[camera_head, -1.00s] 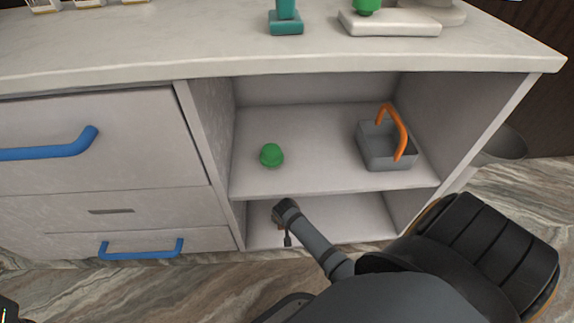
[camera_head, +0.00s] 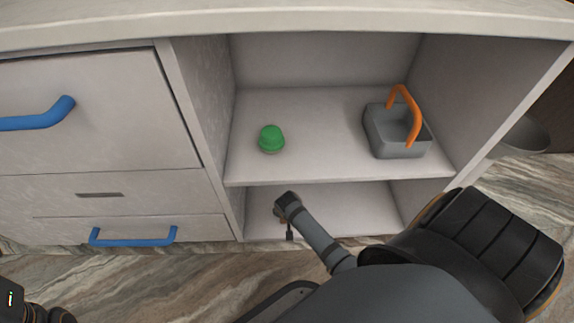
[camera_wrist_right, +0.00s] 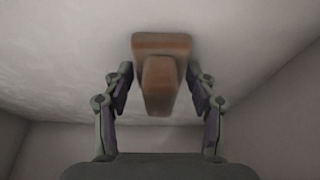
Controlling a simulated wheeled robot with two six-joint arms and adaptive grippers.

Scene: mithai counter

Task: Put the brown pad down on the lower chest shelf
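The brown pad (camera_wrist_right: 160,82), a flat block with a narrower grip, shows in the right wrist view between the fingers of my right gripper (camera_wrist_right: 160,100). The fingers stand apart, with a gap on each side of the grip. The pad appears to lie against the pale shelf surface. In the head view my right gripper (camera_head: 287,212) reaches into the lower chest shelf (camera_head: 350,212), near its left side. The arm hides part of that shelf, and the pad is mostly hidden there.
The upper shelf (camera_head: 320,165) above my right gripper holds a green round object (camera_head: 271,139) and a grey basket (camera_head: 396,147) with an orange handle. Drawers with blue handles (camera_head: 132,238) are at left. The lower shelf's right part looks clear.

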